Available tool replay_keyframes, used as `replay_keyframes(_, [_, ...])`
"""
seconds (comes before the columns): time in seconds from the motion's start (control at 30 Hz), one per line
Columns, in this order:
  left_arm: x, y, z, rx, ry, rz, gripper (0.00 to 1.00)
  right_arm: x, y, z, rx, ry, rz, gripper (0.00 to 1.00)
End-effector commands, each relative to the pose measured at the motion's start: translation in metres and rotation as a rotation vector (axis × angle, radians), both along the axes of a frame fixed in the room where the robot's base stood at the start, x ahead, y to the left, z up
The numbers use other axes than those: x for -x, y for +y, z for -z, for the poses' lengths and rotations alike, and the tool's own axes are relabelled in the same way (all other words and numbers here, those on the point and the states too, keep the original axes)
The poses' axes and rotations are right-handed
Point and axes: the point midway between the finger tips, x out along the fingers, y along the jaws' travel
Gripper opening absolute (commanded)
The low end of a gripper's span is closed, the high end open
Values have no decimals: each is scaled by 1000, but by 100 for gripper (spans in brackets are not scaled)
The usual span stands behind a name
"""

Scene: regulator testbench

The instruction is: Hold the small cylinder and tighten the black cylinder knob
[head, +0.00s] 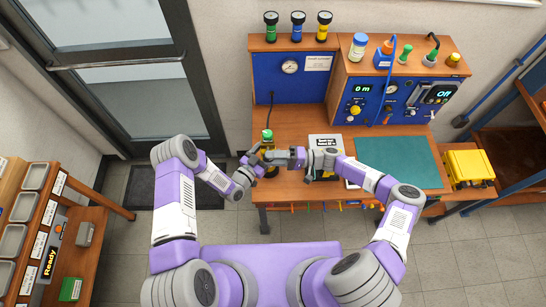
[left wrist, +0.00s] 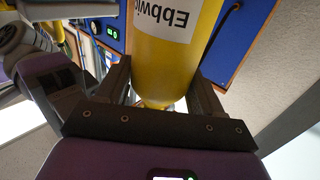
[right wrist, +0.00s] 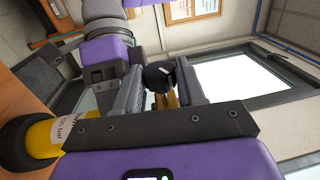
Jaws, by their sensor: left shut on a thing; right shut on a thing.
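A yellow cylinder with a white printed label (left wrist: 165,50) fills the upper middle of the left wrist view. My left gripper (head: 258,163) is shut on it, with one finger on each side. A black knob (right wrist: 160,77) stands between the fingers of my right gripper (head: 297,157), which is shut on it. A bit of yellow (right wrist: 168,101) shows below the knob. In the head view the arms and grippers hide most of the cylinder and the knob.
The wooden bench (head: 300,190) carries a small green-topped item (head: 267,135) just behind my grippers, a white printed sheet (head: 324,141) and a green mat (head: 398,163). A yellow cylinder with a black end (right wrist: 48,138) shows in the right wrist view.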

Motion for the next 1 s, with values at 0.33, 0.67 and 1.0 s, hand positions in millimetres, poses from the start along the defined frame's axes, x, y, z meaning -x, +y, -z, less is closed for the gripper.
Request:
replay_keyframes(0.33, [-1,0,0,-1,-1,-1,0,2,1,0,-46,-2,-7,9])
replay_keyframes(0.67, [-1,0,0,-1,-1,-2,0,2,2,0,-46,-2,-8,47])
replay_keyframes(1.0, [-1,0,0,0,-1,-1,0,1,0,2,-41,-1,0,65])
